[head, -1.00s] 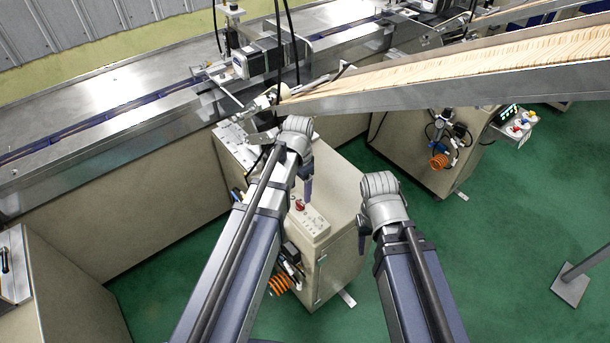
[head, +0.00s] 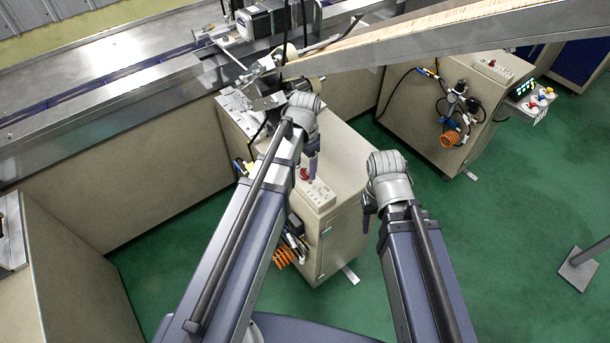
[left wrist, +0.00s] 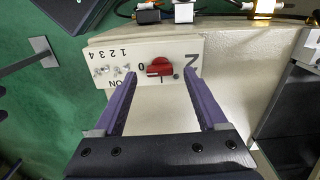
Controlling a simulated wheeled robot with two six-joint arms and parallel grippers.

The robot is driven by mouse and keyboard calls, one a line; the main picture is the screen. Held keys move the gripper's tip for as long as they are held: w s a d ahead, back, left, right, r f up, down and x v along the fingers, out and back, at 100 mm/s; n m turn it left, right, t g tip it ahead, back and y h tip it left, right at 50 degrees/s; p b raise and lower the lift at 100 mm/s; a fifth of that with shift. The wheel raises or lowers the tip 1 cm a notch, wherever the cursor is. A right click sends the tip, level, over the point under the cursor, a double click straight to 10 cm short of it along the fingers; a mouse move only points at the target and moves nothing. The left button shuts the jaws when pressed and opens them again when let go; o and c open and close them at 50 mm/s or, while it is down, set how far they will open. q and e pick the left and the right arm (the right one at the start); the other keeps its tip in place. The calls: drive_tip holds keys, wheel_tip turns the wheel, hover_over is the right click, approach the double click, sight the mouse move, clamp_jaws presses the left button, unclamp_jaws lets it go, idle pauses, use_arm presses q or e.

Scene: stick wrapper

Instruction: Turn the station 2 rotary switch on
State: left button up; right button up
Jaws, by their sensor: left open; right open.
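The red rotary switch (left wrist: 160,68) sits on a pale panel (left wrist: 118,72) marked with a large 2, shown upside down in the left wrist view. A 0 and an I are printed by the knob. In the head view the red switch (head: 303,174) is on top of the beige cabinet, partly hidden by my left gripper (head: 313,168). My left gripper (left wrist: 160,80) is open. Its purple fingers point at the panel on either side of the knob, and I see no clear contact. My right gripper (head: 367,212) is open and empty, right of the cabinet.
Small toggle switches (left wrist: 112,70) numbered 1 to 4 stand beside the knob. A conveyor chute (head: 420,45) slopes above the cabinet. Orange coiled hose (head: 284,255) hangs on its side.

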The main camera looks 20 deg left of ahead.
use_arm(q)
drive_tip(key=shift+f+b, duration=0.45)
drive_tip(key=shift+f, duration=0.45)
clamp_jaws()
